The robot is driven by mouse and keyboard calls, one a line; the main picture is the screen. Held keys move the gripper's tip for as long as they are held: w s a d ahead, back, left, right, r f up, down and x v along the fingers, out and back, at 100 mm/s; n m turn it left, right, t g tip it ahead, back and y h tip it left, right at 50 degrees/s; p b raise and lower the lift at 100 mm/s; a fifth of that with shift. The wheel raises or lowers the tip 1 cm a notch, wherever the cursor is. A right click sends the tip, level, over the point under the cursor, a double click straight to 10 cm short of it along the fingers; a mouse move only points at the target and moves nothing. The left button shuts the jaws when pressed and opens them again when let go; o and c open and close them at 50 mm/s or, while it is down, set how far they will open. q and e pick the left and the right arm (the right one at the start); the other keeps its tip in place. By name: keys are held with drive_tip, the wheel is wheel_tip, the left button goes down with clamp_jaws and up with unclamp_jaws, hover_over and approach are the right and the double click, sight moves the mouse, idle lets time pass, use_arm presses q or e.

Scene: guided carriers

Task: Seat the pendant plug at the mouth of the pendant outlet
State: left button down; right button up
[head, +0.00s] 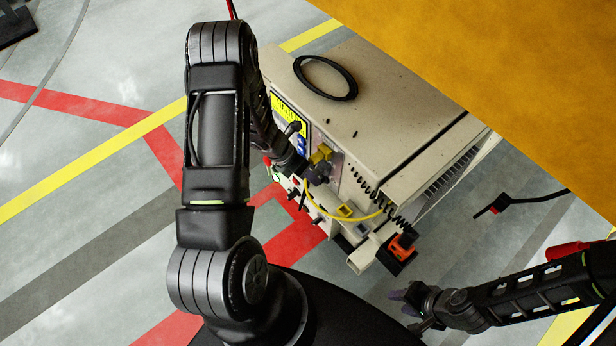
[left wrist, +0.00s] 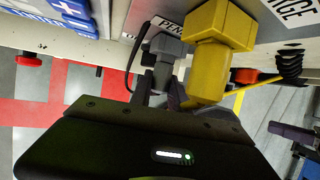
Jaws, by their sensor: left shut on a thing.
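My left gripper (head: 318,174) is at the side of the pale carrier, beside a yellow plug (head: 320,154). In the left wrist view its fingers (left wrist: 164,98) are shut on a grey plug (left wrist: 165,55), which I take for the pendant plug. The grey plug points at the panel under a label (left wrist: 170,24) beginning "PEN". The outlet mouth is hidden behind it, so I cannot tell how deep it sits. The yellow plug (left wrist: 217,45) stands close on the right. My right gripper (head: 408,304) appears open and empty, low and away from the carrier.
The carrier top (head: 390,100) bears a black cable ring (head: 325,78). A yellow cable (head: 352,218) and a black coiled cord (head: 368,186) hang along the panel. An orange connector (head: 402,243) sits at the near corner. A large orange-yellow surface (head: 500,60) covers the upper right.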

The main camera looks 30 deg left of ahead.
use_arm(q)
drive_tip(key=shift+w+d, duration=0.15)
drive_tip(key=shift+w, duration=0.25)
drive_tip(key=c, duration=1.2)
unclamp_jaws()
drive_tip(key=shift+o, duration=0.2)
drive_tip(key=p+v, duration=0.1)
drive_tip(key=v, duration=0.6)
drive_tip(key=shift+s+r, duration=0.15)
drive_tip(key=shift+r, duration=0.2)
drive_tip(key=shift+a, duration=0.25)
